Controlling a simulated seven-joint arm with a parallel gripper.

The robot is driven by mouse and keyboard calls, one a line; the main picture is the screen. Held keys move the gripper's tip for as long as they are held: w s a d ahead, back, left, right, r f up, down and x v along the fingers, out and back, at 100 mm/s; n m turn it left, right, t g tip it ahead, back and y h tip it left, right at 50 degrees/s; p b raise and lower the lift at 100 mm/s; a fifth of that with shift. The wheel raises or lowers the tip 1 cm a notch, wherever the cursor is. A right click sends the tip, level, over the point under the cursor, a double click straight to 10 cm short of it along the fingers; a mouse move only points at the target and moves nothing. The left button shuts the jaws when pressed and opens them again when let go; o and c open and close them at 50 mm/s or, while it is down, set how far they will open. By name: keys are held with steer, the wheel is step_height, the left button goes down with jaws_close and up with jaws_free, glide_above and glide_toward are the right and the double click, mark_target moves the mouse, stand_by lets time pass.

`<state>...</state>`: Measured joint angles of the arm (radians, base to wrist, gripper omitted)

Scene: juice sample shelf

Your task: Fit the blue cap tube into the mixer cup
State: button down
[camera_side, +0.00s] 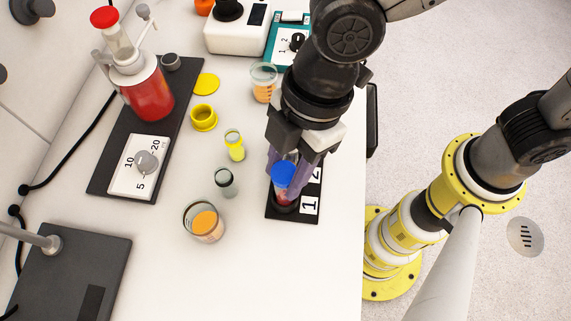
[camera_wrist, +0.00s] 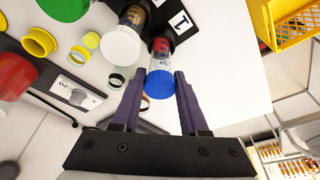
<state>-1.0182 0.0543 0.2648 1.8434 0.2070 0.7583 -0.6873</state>
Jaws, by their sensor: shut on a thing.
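The blue cap tube (camera_side: 283,176) holds red contents and stands upright, its lower end in the slot marked 1 of a black rack (camera_side: 276,214). My gripper (camera_side: 290,165) comes down over it, with its purple fingers shut on the tube near the cap. In the wrist view, the blue cap (camera_wrist: 160,84) lies between the fingertips (camera_wrist: 158,76). A white box with a dark round top (camera_side: 228,9), which looks like the mixer and its cup, stands at the back. My gripper is well away from it.
A white-capped tube (camera_wrist: 121,46) stands close beside the held tube. Small jars (camera_side: 225,180), an orange-filled beaker (camera_side: 204,222) and yellow containers (camera_side: 203,117) stand left of the rack. A red-filled bottle (camera_side: 147,88) stands farther left.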

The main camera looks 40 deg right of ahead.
steer(key=shift+f, duration=0.25)
steer(key=shift+c, duration=2.2)
jaws_free()
steer(key=shift+f, duration=0.1)
steer(key=shift+r, duration=0.5)
steer(key=v, duration=1.2)
